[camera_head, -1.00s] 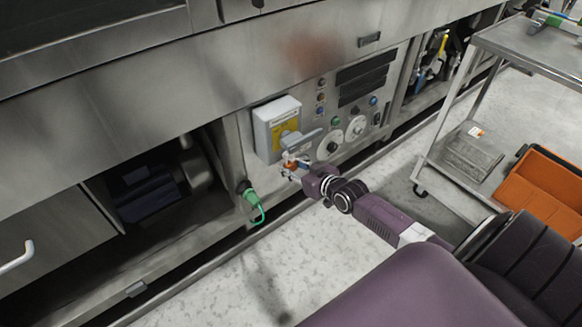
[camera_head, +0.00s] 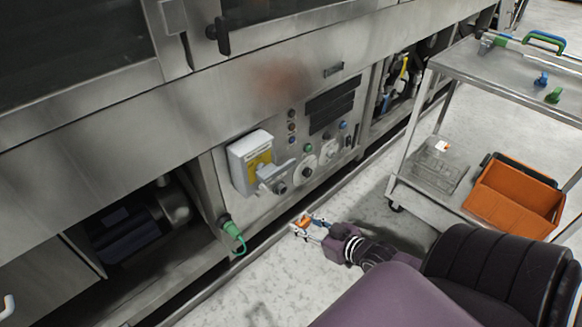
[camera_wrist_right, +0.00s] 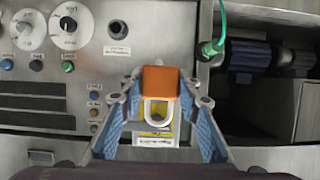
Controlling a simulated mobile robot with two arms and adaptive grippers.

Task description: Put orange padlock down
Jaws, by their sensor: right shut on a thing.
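The orange padlock (camera_wrist_right: 160,83) is held between the fingers of my right gripper (camera_wrist_right: 161,100) in the right wrist view. Its pale shackle points down in that picture. In the head view the padlock (camera_head: 304,220) shows small at the tip of my right gripper (camera_head: 310,226), in front of the machine's lower edge and apart from the panel. The gripper is shut on the padlock's body. My left gripper is in neither view.
A grey switch box with a yellow label (camera_head: 250,163) and a handle sits on the machine panel. A green hose plug (camera_head: 232,230) is to its left. A metal cart (camera_head: 470,65) at right bears an orange bin (camera_head: 517,197) on its lower shelf. Pale floor lies between.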

